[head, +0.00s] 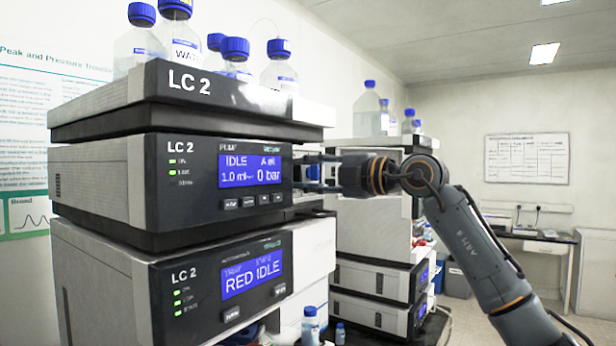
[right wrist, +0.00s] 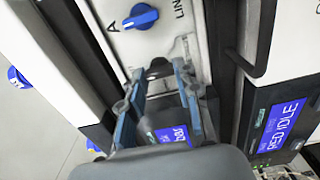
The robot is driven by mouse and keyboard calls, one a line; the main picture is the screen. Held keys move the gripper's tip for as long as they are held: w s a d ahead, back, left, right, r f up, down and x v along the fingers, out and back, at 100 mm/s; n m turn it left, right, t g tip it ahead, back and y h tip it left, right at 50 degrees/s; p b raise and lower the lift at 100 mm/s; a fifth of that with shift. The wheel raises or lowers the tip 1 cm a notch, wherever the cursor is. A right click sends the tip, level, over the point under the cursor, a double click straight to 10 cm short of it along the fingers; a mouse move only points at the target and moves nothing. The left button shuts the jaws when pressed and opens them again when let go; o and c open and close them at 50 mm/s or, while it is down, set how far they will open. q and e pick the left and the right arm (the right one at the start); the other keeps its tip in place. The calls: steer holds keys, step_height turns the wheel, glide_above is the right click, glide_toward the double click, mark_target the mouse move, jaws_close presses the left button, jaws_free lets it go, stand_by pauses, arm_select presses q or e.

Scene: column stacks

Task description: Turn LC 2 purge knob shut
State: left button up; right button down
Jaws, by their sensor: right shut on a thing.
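The LC 2 pump module (head: 210,205) is in the left half of the head view, its screen reading IDLE and 0 bar. My right gripper (head: 308,171) reaches in from the right to the right end of the pump front. In the right wrist view its two blue-grey fingers (right wrist: 158,85) are closed in at a small dark knob (right wrist: 160,68) on the pale panel, mostly hidden by the fingertips; its turn angle cannot be told. A blue selector knob (right wrist: 140,17) sits apart from the fingers, beside the letters A and LIN. My left gripper is not in view.
A lower LC 2 module (head: 190,285) reads RED IDLE. Blue-capped bottles (head: 280,65) stand on top of the stack. A second instrument stack (head: 375,270) stands close behind my right gripper. Open floor and a desk (head: 540,245) lie at the right.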

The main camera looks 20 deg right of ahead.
stand_by(0.4)
steer(key=c, duration=1.2)
jaws_free()
steer(key=v, duration=1.2)
steer(key=shift+d, duration=0.1)
